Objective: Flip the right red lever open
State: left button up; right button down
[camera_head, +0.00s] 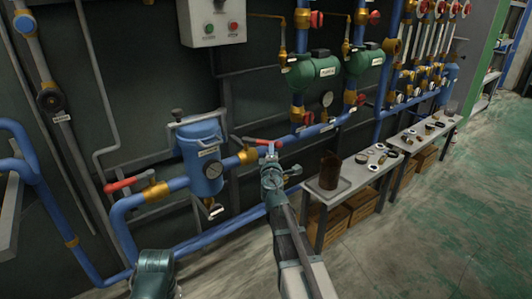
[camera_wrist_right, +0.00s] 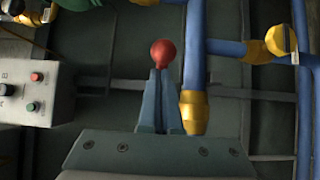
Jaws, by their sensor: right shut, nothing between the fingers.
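The right red lever (camera_head: 258,141) sits above a brass valve (camera_head: 247,155) on the blue pipe, right of the blue filter canister. Its handle lies roughly sideways in the head view. My right gripper (camera_head: 271,150) is at the handle's right end, with its fingers shut and empty. In the right wrist view the two blue-grey fingers (camera_wrist_right: 162,75) are together, and the lever's round red end (camera_wrist_right: 163,52) shows right at their tips. I cannot tell whether they touch. Another red lever (camera_head: 125,183) is farther left. My left gripper is not in view.
The blue canister (camera_head: 202,158) with a gauge stands just left of the right lever. A bench (camera_head: 317,196) with a tray and brown container is to the right. A control box (camera_head: 212,21) hangs above. Blue pipes run along the wall; floor at right is clear.

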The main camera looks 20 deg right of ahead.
aim_at(276, 146)
jog(key=shift+w+d+n+t+y, duration=0.35)
jog(key=shift+w+d+n+y, duration=0.35)
jog(key=shift+y, duration=0.4)
jog(key=shift+w+d+n+t+y, duration=0.35)
jog(key=shift+w+d+n+y, duration=0.15)
jog(key=shift+d+n+y, duration=0.45)
jog(key=w+d+n+y, duration=0.2)
jog(key=w+n+y, duration=0.1)
jog(key=w+y, duration=0.2)
jog(key=shift+w+d, duration=0.4)
jog(key=shift+w, duration=0.35)
jog(key=shift+w+d+r, duration=0.1)
jog(key=shift+w+r, duration=0.05)
jog(key=shift+w, duration=0.1)
